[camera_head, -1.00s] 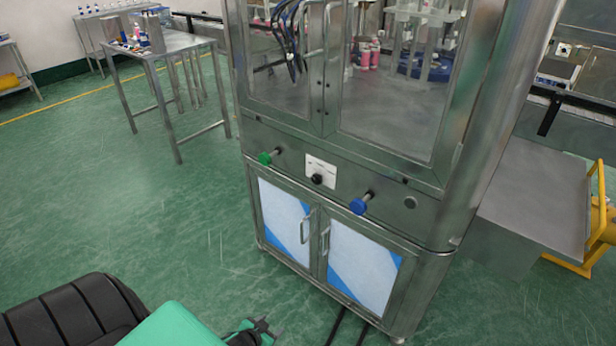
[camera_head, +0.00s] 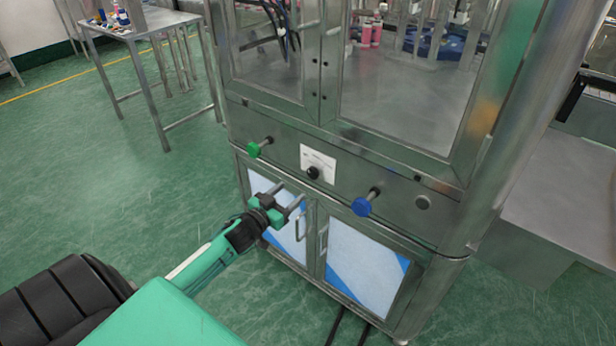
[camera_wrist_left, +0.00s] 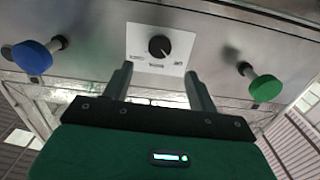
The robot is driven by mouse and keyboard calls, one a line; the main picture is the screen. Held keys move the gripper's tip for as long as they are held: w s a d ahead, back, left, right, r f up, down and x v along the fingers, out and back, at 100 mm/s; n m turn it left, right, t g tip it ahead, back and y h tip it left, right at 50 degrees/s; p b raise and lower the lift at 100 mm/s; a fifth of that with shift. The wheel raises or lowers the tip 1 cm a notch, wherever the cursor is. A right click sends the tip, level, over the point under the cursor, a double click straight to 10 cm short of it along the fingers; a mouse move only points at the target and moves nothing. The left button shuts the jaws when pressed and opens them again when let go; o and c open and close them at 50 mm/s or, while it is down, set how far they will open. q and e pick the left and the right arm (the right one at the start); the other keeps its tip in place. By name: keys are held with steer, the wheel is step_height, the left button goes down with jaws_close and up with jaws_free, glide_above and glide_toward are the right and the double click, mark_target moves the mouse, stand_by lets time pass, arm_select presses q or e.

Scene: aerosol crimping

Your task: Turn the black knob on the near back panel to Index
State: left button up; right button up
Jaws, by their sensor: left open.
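The black knob (camera_head: 313,172) sits on a white label plate (camera_head: 318,160) on the steel panel of the machine cabinet. In the left wrist view the knob (camera_wrist_left: 159,47) lies ahead of and between the two fingers, apart from them; the small print around it is too blurred to read. My left gripper (camera_head: 289,197) is open and empty, just below and to the left of the knob in the head view. In the left wrist view its fingers (camera_wrist_left: 158,84) are spread. My right gripper does not show.
A green knob (camera_head: 254,149) sticks out left of the plate and a blue knob (camera_head: 362,206) right of it. Below are cabinet doors with handles (camera_head: 299,229). A steel table (camera_head: 150,22) stands at the back left.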

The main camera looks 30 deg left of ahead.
mark_target(311, 175)
arm_select(q)
steer(key=w, duration=0.9)
steer(key=shift+w+d, duration=0.25)
steer(key=shift+d, duration=0.15)
steer(key=c, duration=1)
